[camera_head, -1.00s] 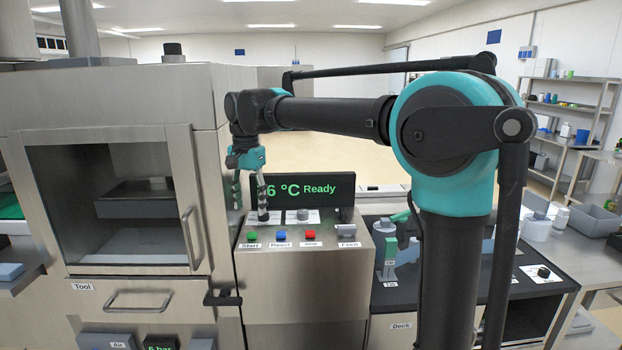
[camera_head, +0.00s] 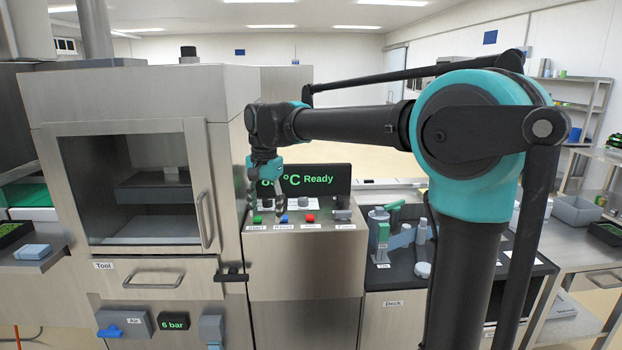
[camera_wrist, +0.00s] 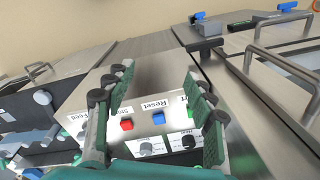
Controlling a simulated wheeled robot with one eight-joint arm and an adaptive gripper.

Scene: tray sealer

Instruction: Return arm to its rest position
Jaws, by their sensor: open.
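My gripper (camera_head: 268,200) hangs at the end of my outstretched arm, fingers pointing down, in front of the control panel (camera_head: 305,255). It is open and nothing shows between its fingers. In the wrist view the two fingers (camera_wrist: 158,105) stand apart over the panel, with a red button (camera_wrist: 127,124) and the blue Reset button (camera_wrist: 158,117) between them. A green button (camera_wrist: 191,110) shows beside the right finger. The display (camera_head: 302,181) behind the gripper reads "Ready", its temperature partly hidden.
The sealer's chamber door (camera_head: 137,190) is at the left, with a drawer handle (camera_head: 153,278) below. A dark deck (camera_head: 400,270) with small fixtures lies right of the panel. A grey bin (camera_head: 575,211) stands on the right bench. Open floor lies behind.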

